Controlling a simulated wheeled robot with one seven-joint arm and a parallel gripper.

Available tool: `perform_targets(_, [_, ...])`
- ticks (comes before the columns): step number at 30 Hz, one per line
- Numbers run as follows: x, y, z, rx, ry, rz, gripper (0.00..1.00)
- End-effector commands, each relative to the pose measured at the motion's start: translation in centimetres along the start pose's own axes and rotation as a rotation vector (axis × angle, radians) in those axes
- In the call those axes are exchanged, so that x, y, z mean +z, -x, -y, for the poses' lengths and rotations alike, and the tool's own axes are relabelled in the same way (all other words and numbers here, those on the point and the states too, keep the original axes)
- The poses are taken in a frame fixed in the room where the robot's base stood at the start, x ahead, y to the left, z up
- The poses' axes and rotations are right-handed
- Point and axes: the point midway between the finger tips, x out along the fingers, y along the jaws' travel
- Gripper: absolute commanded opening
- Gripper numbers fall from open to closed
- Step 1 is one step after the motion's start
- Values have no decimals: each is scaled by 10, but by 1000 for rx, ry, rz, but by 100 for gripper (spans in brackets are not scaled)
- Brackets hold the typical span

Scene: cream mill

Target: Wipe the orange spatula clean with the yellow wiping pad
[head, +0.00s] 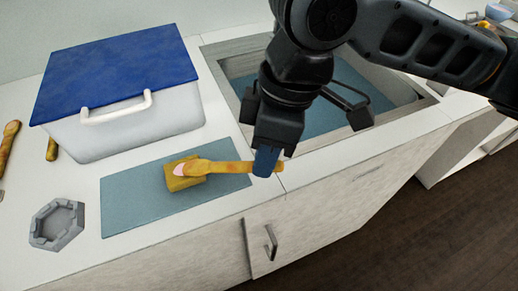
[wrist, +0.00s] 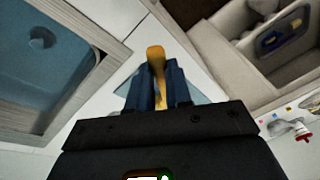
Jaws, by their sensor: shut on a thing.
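My gripper (head: 268,160) is shut on the handle end of the orange spatula (head: 225,167), near the front edge of the counter. The spatula points left, and its head lies over the yellow wiping pad (head: 183,183). A pale pink patch shows on the head. The head looks to be touching the pad, but I cannot tell for sure. The pad sits on a blue-grey mat (head: 130,205). In the wrist view the spatula (wrist: 156,58) sticks out between the blue fingers of my gripper (wrist: 158,88); the pad cannot be made out there.
A white bin with a blue lid (head: 120,70) stands behind the mat. A grey hexagonal dish (head: 57,224) is left of the mat. Brown-orange utensils (head: 9,140) lie at the far left. A sink (head: 335,95) is behind my gripper. A drawer handle (head: 270,242) is below the front edge.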

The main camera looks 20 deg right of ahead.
Motion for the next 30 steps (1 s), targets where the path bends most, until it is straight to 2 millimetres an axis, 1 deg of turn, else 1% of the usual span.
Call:
perform_targets(5, [0, 0, 0, 0, 0, 0, 0])
perform_targets(18, [-15, -3, 1, -1, 0, 0, 0])
perform_targets(23, [-12, -2, 0, 0, -1, -1, 0])
perform_targets(30, [-2, -1, 0, 0, -1, 0, 0])
